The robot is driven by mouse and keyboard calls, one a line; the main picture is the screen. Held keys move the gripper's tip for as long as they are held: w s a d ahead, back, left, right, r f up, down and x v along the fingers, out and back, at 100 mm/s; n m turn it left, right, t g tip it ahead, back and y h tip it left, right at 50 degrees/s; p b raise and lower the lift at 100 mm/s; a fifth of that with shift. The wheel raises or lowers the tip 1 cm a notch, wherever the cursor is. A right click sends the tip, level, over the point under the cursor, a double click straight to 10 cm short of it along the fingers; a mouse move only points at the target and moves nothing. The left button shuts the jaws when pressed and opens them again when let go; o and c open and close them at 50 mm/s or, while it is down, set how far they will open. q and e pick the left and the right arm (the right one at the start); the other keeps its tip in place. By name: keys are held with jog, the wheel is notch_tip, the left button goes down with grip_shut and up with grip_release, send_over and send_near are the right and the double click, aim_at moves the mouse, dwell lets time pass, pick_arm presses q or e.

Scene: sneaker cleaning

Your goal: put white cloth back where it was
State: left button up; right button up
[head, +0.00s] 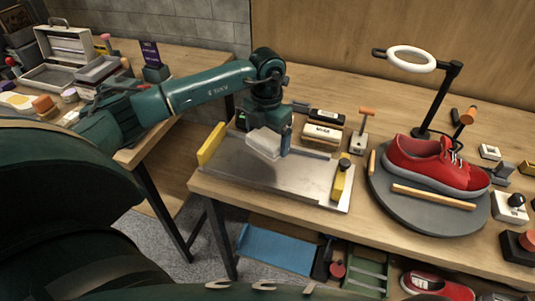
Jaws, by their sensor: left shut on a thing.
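The white cloth (264,142) looks like a folded pale block. My left gripper (270,134) is shut on it, above the metal tray (243,171) on the workbench. I cannot tell whether the cloth touches the tray. The gripper's fingers are partly hidden by the cloth. My right gripper is not in view.
A red sneaker (437,163) stands on a round grey turntable (415,209) at right, under a ring lamp (411,58). Yellow blocks (211,143) edge the tray. The tray's left surface is clear.

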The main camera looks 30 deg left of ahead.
aim_at(268, 162)
pick_arm(q)
notch_tip(268, 162, down, 6)
jog(key=shift+r+p, duration=0.1)
jog(key=shift+p, duration=0.2)
jog(key=o, duration=0.6)
notch_tip(268, 162, up, 12)
jog(key=shift+b, duration=0.95)
